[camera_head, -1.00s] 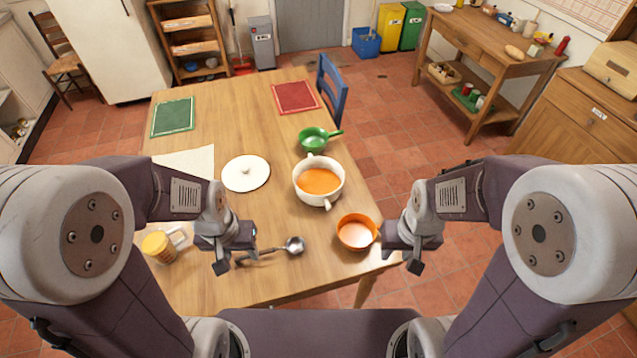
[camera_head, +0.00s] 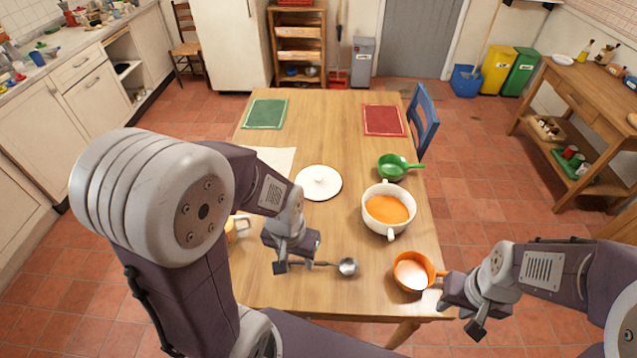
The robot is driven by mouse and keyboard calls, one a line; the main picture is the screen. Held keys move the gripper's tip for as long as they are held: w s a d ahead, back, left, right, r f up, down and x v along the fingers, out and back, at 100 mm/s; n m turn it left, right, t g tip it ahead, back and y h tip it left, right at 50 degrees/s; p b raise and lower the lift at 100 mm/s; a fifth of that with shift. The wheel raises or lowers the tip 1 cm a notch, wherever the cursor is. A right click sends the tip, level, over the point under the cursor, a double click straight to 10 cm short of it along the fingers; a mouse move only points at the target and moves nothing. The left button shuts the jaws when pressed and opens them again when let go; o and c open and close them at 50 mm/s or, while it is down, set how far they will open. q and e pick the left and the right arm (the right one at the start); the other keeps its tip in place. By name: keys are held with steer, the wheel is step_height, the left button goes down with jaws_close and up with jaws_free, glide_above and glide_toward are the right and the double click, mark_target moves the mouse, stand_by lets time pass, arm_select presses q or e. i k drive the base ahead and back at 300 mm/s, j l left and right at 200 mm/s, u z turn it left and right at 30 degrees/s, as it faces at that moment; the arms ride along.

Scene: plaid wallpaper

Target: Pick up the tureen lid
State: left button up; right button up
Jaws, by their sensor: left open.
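The tureen lid (camera_head: 318,183) is a white disc with a small knob, lying flat on the table left of the tureen. The white tureen (camera_head: 374,226) stands uncovered with orange soup in it. My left gripper (camera_head: 298,260) is open and empty, nearer to me than the lid and slightly left of it, by the ladle's handle. I cannot tell whether it touches the ladle. My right gripper (camera_head: 461,308) looks open, at the table's right edge beside the orange pan; its contact with the pan is unclear.
A metal ladle (camera_head: 347,267) lies in front of the tureen. The orange pan (camera_head: 414,272) and green pan (camera_head: 393,167) stand near the right edge. Green (camera_head: 265,114) and red (camera_head: 384,120) mats lie at the back.

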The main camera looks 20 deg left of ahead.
mark_target(318, 182)
steer(key=i+j+z, duration=0.15)
steer(key=z, duration=0.25)
steer(key=i+j+z, duration=0.1)
steer(key=j+z, duration=0.3)
